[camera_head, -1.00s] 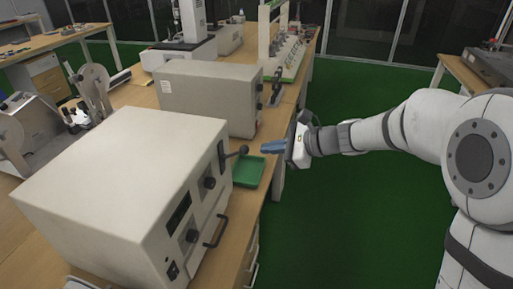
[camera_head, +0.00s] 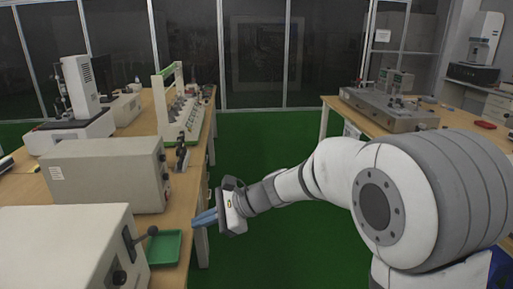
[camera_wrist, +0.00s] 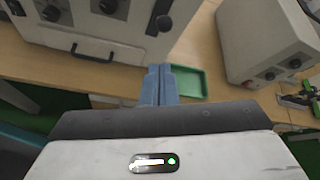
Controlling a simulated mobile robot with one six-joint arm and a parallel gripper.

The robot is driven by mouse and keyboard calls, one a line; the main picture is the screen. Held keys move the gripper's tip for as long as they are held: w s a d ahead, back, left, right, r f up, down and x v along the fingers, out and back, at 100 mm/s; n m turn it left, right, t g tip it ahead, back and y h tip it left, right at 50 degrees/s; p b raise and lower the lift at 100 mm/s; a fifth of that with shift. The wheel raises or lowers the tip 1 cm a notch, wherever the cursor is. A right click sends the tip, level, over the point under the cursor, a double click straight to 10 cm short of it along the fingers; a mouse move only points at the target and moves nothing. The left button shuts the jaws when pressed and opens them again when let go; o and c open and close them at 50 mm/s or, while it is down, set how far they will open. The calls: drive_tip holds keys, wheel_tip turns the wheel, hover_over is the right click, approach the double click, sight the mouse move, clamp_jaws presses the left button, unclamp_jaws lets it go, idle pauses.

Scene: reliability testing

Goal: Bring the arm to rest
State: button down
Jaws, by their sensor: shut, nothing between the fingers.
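My gripper (camera_head: 206,218) has blue fingers and is shut with nothing between them. In the head view it is beside the right edge of the left workbench, over the green floor side, to the right of a green tray (camera_head: 163,249). In the wrist view the closed fingers (camera_wrist: 158,84) point toward the bench, and the tray (camera_wrist: 188,82) shows just beyond and right of them. My arm reaches in from the right of the head view, bent at the elbow.
A beige instrument with a black lever (camera_head: 62,248) stands left of the tray. Another beige box (camera_head: 105,175) stands behind it. The left workbench (camera_head: 182,199) has an edge close to my gripper. A second bench (camera_head: 331,101) is at the right. Green floor (camera_head: 262,140) lies open between them.

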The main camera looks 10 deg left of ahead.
drive_tip(key=s+d+n+t+h, duration=0.1)
drive_tip(key=s+d+n+h, duration=0.3)
drive_tip(key=d, duration=0.7)
drive_tip(key=s+d+f+n+t+h+p, duration=0.1)
drive_tip(key=s+d+n+h, duration=0.3)
drive_tip(key=d, duration=0.7)
drive_tip(key=s+d+f+n+t+h, duration=0.1)
drive_tip(key=s+d+n+h, duration=0.2)
drive_tip(key=s+d, duration=0.5)
drive_tip(key=d+h, duration=0.1)
drive_tip(key=d, duration=0.2)
drive_tip(key=shift+d+n, duration=0.15)
drive_tip(key=shift+n, duration=0.25)
drive_tip(key=shift+f, duration=0.1)
